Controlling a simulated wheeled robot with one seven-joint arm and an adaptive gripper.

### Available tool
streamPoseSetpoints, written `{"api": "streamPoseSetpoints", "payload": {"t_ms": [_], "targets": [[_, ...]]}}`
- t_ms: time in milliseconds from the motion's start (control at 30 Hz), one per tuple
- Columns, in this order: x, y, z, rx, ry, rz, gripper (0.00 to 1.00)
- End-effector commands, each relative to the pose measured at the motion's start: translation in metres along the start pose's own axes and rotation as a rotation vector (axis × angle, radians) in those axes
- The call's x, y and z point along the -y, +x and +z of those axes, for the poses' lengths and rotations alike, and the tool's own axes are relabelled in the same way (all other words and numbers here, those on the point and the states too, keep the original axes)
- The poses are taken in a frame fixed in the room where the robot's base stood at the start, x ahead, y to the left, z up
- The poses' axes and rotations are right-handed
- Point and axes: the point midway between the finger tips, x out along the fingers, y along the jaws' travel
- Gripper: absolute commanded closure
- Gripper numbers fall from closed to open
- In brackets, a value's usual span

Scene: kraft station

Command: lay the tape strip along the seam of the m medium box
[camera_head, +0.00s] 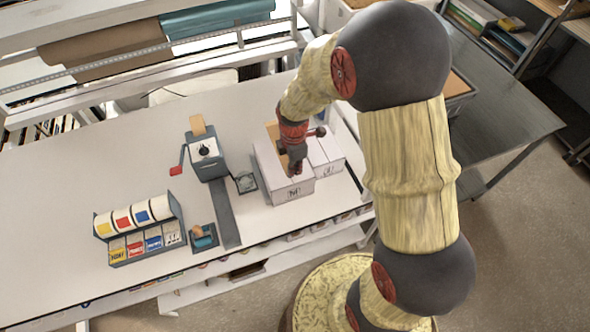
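A white box (291,190) with a dark mark on its front stands on the white table. I take it as the medium box, but its mark is too small to read surely. A tan strip (273,132) shows at its far top end, beside my wrist; it looks like the tape strip. My gripper (296,168) points down over the top of this box, at or just above it. Its fingers are small and dark, so I cannot tell whether they are open or hold the strip. My gripper hides part of the seam.
A second white box (328,158) stands close on the right. A grey dispenser (208,160) with a red-handled crank and a tan piece on top stands left. A small grey scale-like item (246,183) sits between. A label roll rack (139,225) stands front left. The left table is clear.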

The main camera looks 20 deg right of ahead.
Motion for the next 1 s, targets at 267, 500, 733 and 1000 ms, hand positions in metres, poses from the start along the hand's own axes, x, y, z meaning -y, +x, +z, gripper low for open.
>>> {"api": "streamPoseSetpoints", "payload": {"t_ms": [267, 500, 733, 1000], "targets": [[0.001, 0.025, 0.000, 0.000, 0.001, -0.001, 1.00], [0.001, 0.046, 0.000, 0.000, 0.001, -0.001, 1.00], [0.001, 0.055, 0.000, 0.000, 0.001, 0.000, 1.00], [0.001, 0.054, 0.000, 0.000, 0.001, 0.000, 1.00]]}}
